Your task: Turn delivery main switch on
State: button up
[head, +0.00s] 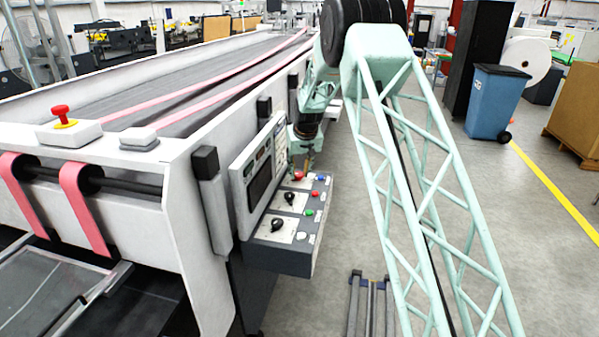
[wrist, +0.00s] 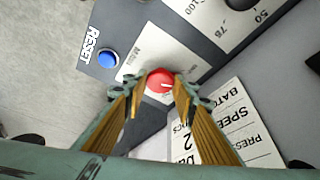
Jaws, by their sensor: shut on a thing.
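The main switch is a round red knob (wrist: 160,79) with a small white mark, on a pale label plate that reads "MAIN" in part. It also shows as a red spot (head: 298,175) at the far end of the grey control panel (head: 287,262) in the head view. My gripper (wrist: 160,90) is shut on the red knob, one finger at each side of it. In the head view my gripper (head: 300,170) points down at the panel, and its fingertips are small there. The fingers hide the lower sides of the knob and part of the label.
A blue button (wrist: 108,58) marked RESET sits left of the knob. Black knobs (head: 289,198) and a green button (head: 309,212) lie nearer on the panel. An upright display panel (head: 260,188) stands beside it. Open floor (head: 450,150) lies to the right.

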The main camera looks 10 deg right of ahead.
jog(key=shift+a+f+m+h+b, duration=0.15)
jog(key=shift+m+h+b, duration=0.45)
jog(key=shift+m, duration=0.8)
jog(key=shift+m+b, duration=0.7)
jog(key=shift+b, duration=0.1)
jog(key=shift+m+g+h+b, duration=0.3)
jog(key=shift+m+h+b, duration=0.1)
jog(key=shift+m+b, duration=0.2)
jog(key=o, duration=0.9)
jog(key=shift+a, duration=0.1)
jog(key=shift+c, duration=0.2)
jog(key=shift+r, duration=0.25)
jog(key=v, duration=1.1)
jog(key=shift+s+r, duration=0.2)
jog(key=shift+r, duration=0.1)
